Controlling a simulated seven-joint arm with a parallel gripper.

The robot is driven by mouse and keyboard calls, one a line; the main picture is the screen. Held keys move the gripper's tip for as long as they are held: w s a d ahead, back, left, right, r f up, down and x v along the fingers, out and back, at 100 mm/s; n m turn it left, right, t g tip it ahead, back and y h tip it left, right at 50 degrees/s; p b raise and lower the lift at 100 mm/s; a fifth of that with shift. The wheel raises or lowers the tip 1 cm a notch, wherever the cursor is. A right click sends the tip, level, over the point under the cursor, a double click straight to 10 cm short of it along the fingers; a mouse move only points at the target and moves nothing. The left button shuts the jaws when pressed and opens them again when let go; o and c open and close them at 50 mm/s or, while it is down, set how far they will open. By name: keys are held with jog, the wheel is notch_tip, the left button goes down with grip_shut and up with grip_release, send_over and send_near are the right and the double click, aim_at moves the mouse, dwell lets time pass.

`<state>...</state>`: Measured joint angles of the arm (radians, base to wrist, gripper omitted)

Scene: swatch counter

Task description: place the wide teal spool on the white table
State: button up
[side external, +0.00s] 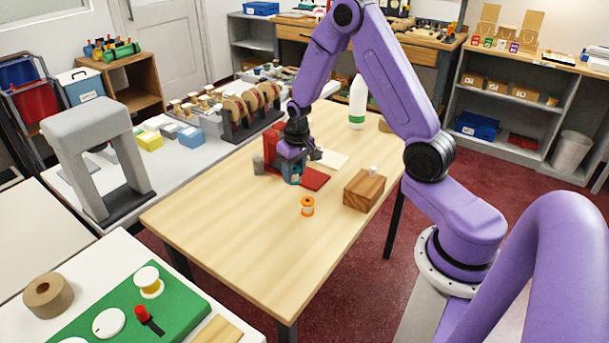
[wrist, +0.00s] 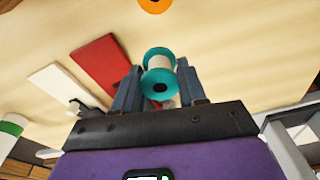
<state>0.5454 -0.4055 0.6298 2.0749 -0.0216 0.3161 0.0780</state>
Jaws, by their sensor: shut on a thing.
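My gripper (side external: 291,158) is low over the wooden table and shut on the wide teal spool (side external: 294,176). In the wrist view the teal spool (wrist: 158,58) has teal rims and a pale middle, and sits between the two fingers of my gripper (wrist: 158,82). I cannot tell whether the spool touches the wood. White tabletops show at left: a long one (side external: 175,163) with bins and a grey arch, and a front one (side external: 110,257) with a green mat. I cannot tell which is the task's white table.
An orange spool (side external: 307,206), a wooden block (side external: 364,190), a red swatch (side external: 313,179), a white swatch (side external: 331,160) and a white bottle (side external: 357,103) are on the wooden table (side external: 245,245). The grey arch (side external: 92,122) stands tall at left. The wooden table's near end is clear.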

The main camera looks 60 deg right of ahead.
aim_at(293, 199)
jog(key=shift+f, duration=3.5)
jog(key=shift+f, duration=0.15)
jog(key=o, duration=1.1)
